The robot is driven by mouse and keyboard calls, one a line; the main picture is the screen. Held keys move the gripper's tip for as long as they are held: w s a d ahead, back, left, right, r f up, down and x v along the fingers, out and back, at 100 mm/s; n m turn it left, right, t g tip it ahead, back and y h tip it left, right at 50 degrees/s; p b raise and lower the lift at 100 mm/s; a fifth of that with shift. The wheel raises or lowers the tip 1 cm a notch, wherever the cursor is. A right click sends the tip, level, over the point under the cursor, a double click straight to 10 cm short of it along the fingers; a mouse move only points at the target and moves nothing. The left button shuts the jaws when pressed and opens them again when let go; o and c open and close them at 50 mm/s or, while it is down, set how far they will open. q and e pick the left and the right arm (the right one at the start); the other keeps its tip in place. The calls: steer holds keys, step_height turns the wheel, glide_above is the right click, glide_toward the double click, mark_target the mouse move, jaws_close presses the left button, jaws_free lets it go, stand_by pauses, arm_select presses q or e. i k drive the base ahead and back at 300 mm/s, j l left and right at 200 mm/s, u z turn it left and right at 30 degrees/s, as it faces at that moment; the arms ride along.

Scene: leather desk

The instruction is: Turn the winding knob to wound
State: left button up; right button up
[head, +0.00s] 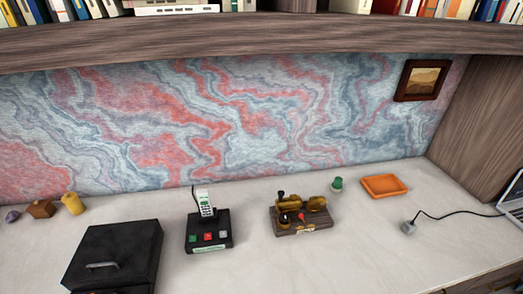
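A brass device on a wooden base (304,228) stands on the pale desktop, right of centre. It carries brass cylinder-like parts (317,203), a black-topped post (281,196) at its back left and small dark and reddish parts (284,218) at the front. A small light label (310,229) is on the front of the base. Which part is the winding knob, and how it is turned, is too small to tell. Neither of my grippers shows in the head view.
A black phone stand (208,240) with a handset stands left of the device. A black box (115,255) is further left. A green-topped item (337,184), an orange tray (384,187), a cable plug (407,228) and a laptop (510,200) are right. A shelf (260,38) overhangs the back.

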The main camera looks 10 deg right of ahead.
mark_target(283, 217)
steer(key=k+l+u, duration=0.45)
steer(key=l, duration=0.15)
steer(key=k+l+u, duration=0.5)
steer(key=i+j, duration=0.05)
steer(key=i, duration=0.05)
